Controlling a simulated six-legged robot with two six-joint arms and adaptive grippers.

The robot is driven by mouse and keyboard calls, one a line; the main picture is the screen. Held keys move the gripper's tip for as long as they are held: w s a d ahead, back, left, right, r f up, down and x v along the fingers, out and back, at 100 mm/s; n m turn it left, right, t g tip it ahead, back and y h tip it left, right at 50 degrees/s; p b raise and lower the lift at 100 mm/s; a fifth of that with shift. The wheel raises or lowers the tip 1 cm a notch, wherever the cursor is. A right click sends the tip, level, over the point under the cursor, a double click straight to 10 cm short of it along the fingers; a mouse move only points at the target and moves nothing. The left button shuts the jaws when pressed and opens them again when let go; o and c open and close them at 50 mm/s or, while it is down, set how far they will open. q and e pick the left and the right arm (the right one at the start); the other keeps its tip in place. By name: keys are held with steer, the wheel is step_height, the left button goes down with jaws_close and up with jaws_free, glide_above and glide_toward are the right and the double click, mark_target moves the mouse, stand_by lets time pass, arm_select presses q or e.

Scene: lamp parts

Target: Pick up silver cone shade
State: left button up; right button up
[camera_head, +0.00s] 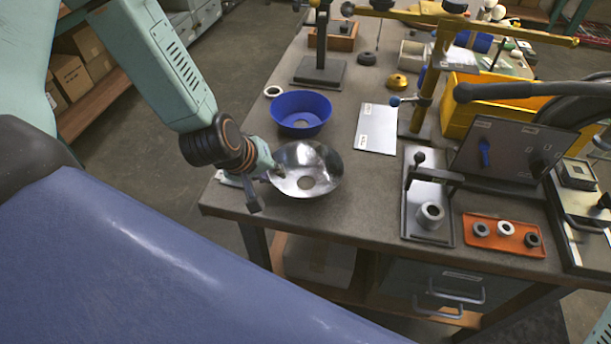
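The silver cone shade (322,168) is a shiny, wide bowl shape with a round hole at its centre. It rests at the table's front left corner with its wide side up. My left gripper (264,184) is at the shade's left rim, with its fingers close to or overlapping the rim. One dark finger points down outside the rim. Whether the fingers are closed on the rim cannot be made out. My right gripper is out of view.
A blue cone shade (301,104) stands just behind the silver one, with a white ring (273,91) beside it. The grey table (350,206) is bare right of the silver shade.

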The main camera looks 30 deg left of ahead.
arm_select(q)
steer(key=shift+w+d, duration=0.1)
steer(key=shift+w, duration=0.05)
steer(key=c, duration=0.3)
steer(key=shift+f, duration=0.1)
jaws_close()
steer(key=shift+a, duration=0.2)
steer(key=shift+d, duration=0.15)
